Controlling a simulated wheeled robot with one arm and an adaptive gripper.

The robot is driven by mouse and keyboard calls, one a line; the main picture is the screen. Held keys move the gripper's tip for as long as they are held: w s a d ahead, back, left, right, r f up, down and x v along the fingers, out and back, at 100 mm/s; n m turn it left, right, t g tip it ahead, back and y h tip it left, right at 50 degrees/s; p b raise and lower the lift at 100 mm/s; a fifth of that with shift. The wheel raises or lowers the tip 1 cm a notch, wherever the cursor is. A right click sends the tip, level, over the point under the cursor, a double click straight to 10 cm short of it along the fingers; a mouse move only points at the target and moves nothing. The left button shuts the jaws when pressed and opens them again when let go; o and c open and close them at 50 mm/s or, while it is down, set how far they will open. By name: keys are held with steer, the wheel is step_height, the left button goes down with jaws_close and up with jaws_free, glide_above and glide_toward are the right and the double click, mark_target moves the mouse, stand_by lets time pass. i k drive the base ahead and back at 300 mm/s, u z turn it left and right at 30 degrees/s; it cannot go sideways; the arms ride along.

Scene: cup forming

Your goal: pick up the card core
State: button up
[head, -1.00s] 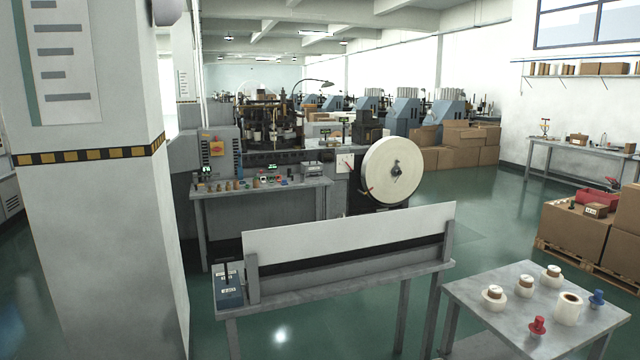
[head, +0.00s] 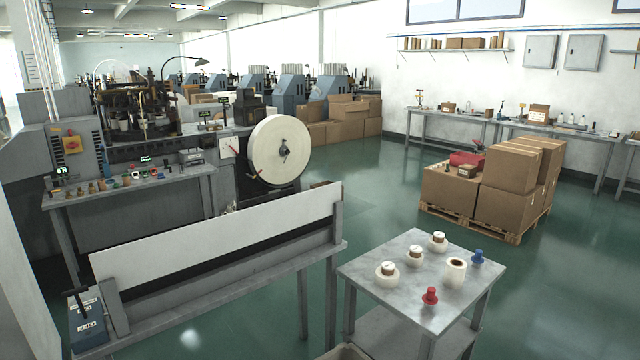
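I see no separate thing that I can surely call the card core. On the small grey metal table (head: 405,318) stand several white rolls. An upright white roll (head: 455,273) shows a dark, brownish hollow centre. A red knobbed piece (head: 430,296) stands at the front and a blue one (head: 477,257) at the right. My gripper is not in view.
A long bench with an upright white panel (head: 220,236) stands left of the small table. Behind it is a machine with a large white reel (head: 280,152). Cartons (head: 510,165) stand on a pallet at the right. Green floor (head: 370,185) is clear between them.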

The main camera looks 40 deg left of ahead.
mark_target(101, 183)
steer(key=i, duration=6.1)
steer(key=u, duration=3.1)
steer(key=i, duration=3.1)
